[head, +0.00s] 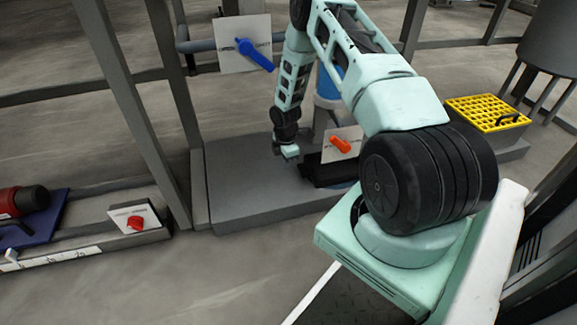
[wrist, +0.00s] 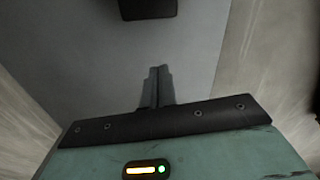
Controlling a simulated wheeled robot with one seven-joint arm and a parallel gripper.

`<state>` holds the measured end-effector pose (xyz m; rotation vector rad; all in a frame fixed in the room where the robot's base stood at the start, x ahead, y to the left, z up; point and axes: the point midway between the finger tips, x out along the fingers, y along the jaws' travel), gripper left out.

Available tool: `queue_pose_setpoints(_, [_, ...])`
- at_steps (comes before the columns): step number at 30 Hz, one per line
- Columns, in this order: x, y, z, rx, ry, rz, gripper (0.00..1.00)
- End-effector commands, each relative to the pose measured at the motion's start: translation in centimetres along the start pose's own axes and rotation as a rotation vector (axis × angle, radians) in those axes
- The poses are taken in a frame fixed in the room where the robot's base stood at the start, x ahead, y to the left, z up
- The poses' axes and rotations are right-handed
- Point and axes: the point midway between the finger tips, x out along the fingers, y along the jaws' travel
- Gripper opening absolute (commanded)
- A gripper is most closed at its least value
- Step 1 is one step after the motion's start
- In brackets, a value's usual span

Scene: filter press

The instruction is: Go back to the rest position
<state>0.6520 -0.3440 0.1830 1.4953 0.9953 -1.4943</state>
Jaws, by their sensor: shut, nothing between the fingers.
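My gripper (head: 290,157) hangs at the end of my arm in the middle of the head view, pointing down over a grey plinth (head: 240,190). In the wrist view the two dark fingers of my gripper (wrist: 159,72) are together, with nothing between them. Plain grey surface lies beyond the fingertips, and a dark block (wrist: 148,8) shows at the top edge. My arm is bent, and its upper links cover part of the scene behind.
A blue lever (head: 254,54) is on a white plate upper centre. An orange handle (head: 341,144) is just right of my gripper. A yellow grid-topped box (head: 487,112) stands right. Grey posts rise left of the plinth.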

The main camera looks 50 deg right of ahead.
Motion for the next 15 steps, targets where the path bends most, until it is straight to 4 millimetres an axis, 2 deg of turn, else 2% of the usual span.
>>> queue_pose_setpoints(1, [-1.6,0.0,0.0,0.000,0.000,0.000,0.00])
queue_pose_setpoints(6, [-3.4,0.0,0.0,0.000,0.000,0.000,0.00])
queue_pose_setpoints(15, [-3.9,0.0,0.0,0.000,0.000,0.000,0.00])
